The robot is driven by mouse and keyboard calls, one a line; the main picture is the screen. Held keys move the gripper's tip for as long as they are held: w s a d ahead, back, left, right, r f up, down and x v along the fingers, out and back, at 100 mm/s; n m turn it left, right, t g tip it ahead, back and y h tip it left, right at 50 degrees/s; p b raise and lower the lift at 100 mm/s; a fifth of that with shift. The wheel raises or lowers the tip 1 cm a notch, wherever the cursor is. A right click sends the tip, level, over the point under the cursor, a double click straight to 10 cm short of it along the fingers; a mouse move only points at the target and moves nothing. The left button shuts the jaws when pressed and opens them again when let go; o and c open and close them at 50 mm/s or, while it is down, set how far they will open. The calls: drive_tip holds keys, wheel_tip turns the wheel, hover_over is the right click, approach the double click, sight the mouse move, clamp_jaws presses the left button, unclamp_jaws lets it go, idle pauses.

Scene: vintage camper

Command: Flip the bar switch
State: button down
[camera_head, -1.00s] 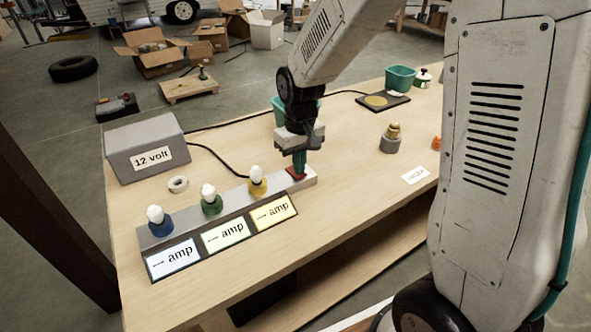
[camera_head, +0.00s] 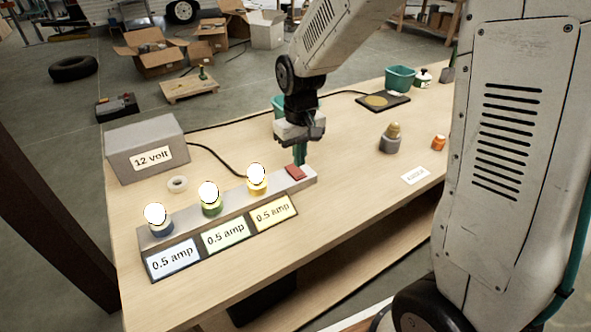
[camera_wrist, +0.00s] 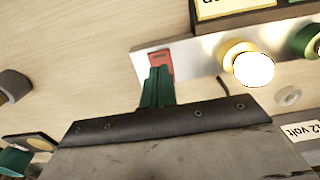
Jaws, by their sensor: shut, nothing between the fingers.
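The bar switch is a small red rocker (camera_head: 295,172) at the right end of the grey bar (camera_head: 180,228). It also shows in the wrist view (camera_wrist: 161,60), partly hidden by my fingers. Three bulbs stand along the bar, in a blue (camera_head: 156,215), a green (camera_head: 210,195) and a yellow (camera_head: 257,178) holder, and all glow. The labels in front (camera_head: 222,236) each read 0.5 amp. My gripper (camera_head: 300,162) has green fingers, shut and empty, just above and behind the red switch. I cannot tell whether the fingertips touch it.
A grey 12 volt box (camera_head: 146,145) and a white ring (camera_head: 177,183) are at the left of the wooden table (camera_head: 340,200). A grey and brass piece (camera_head: 391,140), an orange jar (camera_head: 439,142) and a white card (camera_head: 415,176) lie to the right. A teal bin (camera_head: 400,78) stands at the far end.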

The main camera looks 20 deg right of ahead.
sight(300, 176)
drive_tip(key=shift+r, duration=2)
drive_tip(key=s+d+r+m, duration=0.1)
drive_tip(key=s+r, duration=0.4)
drive_tip(key=s, duration=0.8)
drive_tip(key=s+d+r+m+t, duration=0.1)
drive_tip(key=s+r, duration=0.4)
drive_tip(key=s, duration=0.8)
drive_tip(key=shift+d, duration=0.4)
